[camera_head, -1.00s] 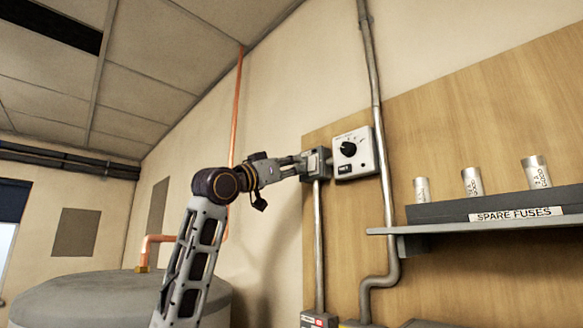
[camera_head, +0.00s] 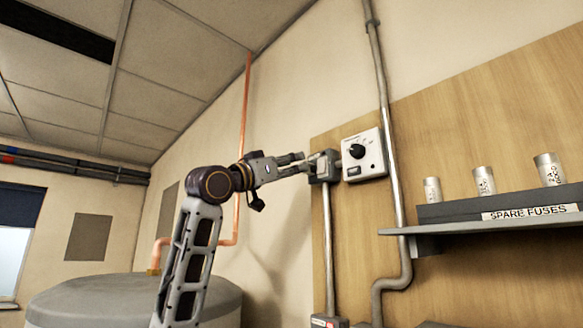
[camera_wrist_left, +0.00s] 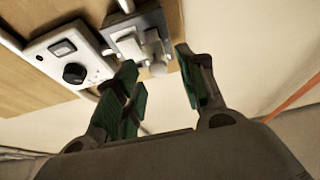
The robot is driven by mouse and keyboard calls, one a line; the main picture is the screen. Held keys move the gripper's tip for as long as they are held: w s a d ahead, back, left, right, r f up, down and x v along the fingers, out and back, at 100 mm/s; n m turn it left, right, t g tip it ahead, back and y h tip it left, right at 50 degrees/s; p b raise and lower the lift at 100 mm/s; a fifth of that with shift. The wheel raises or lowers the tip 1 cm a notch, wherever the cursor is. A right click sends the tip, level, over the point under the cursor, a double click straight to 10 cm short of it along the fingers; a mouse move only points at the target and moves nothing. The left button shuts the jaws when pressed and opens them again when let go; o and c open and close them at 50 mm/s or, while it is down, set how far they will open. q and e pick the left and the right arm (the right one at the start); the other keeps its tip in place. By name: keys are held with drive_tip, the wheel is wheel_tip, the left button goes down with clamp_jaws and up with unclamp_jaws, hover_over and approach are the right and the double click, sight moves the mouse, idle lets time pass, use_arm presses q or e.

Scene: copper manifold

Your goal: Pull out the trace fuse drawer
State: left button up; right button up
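A small grey wall box (camera_head: 325,166) sits on the wooden board, left of a white control panel (camera_head: 363,155) with a black knob. The box also shows in the left wrist view (camera_wrist_left: 113,24), with two pale blocks on its face. My left gripper (camera_head: 303,161) is just left of the box. In the left wrist view its green-padded fingers (camera_wrist_left: 163,88) are spread, with nothing gripped and the pale block beyond them. My right gripper is out of view.
A grey shelf (camera_head: 480,227) with a "SPARE FUSES" rack (camera_head: 450,211) and several silver fuses juts out at the right. Conduits (camera_head: 396,200) run down the board. A large grey tank (camera_head: 90,300) and a copper pipe (camera_head: 243,110) are at the left.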

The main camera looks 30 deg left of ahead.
use_arm(q)
drive_tip(key=shift+w, duration=0.15)
drive_tip(key=shift+f, duration=0.1)
drive_tip(key=v, duration=1.2)
idle(0.6)
